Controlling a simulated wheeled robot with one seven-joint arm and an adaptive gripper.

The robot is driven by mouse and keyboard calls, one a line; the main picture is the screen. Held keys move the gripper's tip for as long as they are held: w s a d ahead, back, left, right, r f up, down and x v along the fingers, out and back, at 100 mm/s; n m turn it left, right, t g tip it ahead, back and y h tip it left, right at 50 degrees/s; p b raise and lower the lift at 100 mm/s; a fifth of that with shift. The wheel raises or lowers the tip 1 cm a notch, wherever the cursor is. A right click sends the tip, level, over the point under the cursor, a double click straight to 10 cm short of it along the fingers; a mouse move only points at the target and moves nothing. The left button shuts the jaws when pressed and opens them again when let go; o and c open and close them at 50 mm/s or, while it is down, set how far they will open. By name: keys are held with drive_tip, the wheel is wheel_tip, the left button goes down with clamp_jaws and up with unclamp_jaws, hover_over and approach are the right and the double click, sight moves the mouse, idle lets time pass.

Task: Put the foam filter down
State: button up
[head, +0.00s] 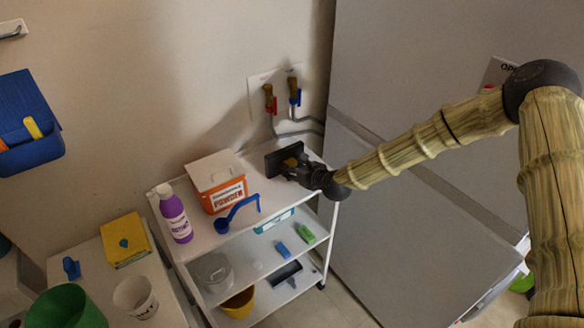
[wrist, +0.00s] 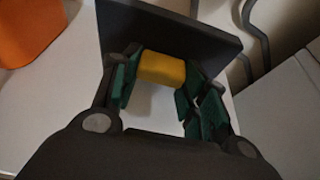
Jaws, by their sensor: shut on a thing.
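The foam filter appears to be a dark, flat panel with a yellow block on its face. The foam filter (head: 275,161) is above the back right of the cart's top shelf in the head view. In the wrist view, the foam filter's panel (wrist: 170,28) stands tilted beyond the fingers. My gripper (head: 300,171) is shut on its yellow block (wrist: 161,68), with green finger pads on both sides. My gripper also shows in the wrist view (wrist: 158,85). I cannot tell whether the panel's lower edge touches the shelf.
The white cart (head: 232,239) holds an orange powder box (head: 222,190), a purple bottle (head: 175,216) and a blue scoop (head: 236,213) on its top shelf. Red and blue taps (head: 295,93) with hoses are on the wall behind. A tall grey cabinet (head: 420,150) stands right.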

drive_tip(key=shift+f, duration=0.15)
drive_tip(key=o, duration=1)
drive_tip(key=shift+s+r, duration=0.1)
drive_tip(key=shift+r, duration=0.1)
